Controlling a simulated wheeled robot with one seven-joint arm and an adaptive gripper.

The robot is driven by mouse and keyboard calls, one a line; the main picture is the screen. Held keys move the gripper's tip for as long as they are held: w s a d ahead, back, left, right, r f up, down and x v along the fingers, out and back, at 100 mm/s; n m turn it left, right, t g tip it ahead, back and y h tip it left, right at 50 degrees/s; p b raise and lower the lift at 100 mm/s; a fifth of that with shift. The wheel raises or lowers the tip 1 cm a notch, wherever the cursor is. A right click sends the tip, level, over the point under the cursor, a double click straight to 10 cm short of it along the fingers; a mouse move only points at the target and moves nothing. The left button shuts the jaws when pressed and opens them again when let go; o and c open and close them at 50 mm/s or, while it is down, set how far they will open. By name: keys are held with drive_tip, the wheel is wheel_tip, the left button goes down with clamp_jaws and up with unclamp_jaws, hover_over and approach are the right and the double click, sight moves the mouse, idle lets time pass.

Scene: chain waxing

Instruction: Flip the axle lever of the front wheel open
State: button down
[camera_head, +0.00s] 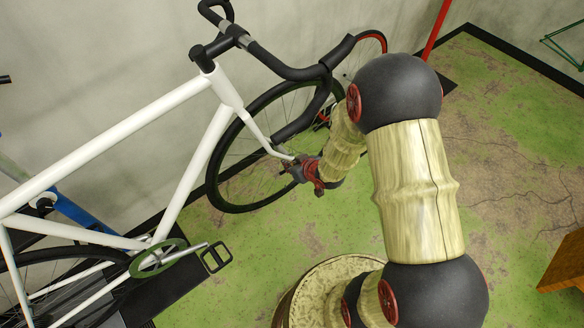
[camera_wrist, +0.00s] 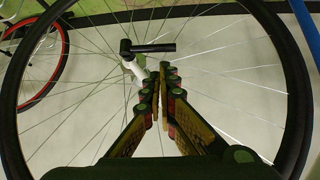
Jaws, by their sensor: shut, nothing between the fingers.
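The white bicycle (camera_head: 140,113) stands against the wall, and its front wheel (camera_head: 213,170) is partly hidden by my arm in the head view. The front wheel's black tyre (camera_wrist: 290,60) rings most of the wrist view. The axle lever (camera_wrist: 152,47) is a black bar lying crosswise near the hub, above the white fork end (camera_wrist: 136,70). My gripper (camera_wrist: 166,69) is shut and empty, with its fingertips just below the lever's right part. I cannot tell whether they touch it. In the head view my gripper (camera_head: 290,168) is at the wheel hub; the lever is hidden there.
Spokes surround my fingers in the wrist view. A red-rimmed wheel (camera_wrist: 55,75) is at the left. The pedal (camera_head: 216,258) and crank are left of my arm in the head view. The green floor (camera_head: 500,150) at the right is mostly clear, with a wooden piece (camera_head: 565,265) at the edge.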

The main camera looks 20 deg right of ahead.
drive_tip(key=b+x, duration=0.1)
drive_tip(key=x, duration=0.3)
drive_tip(key=shift+w+f+b, duration=0.3)
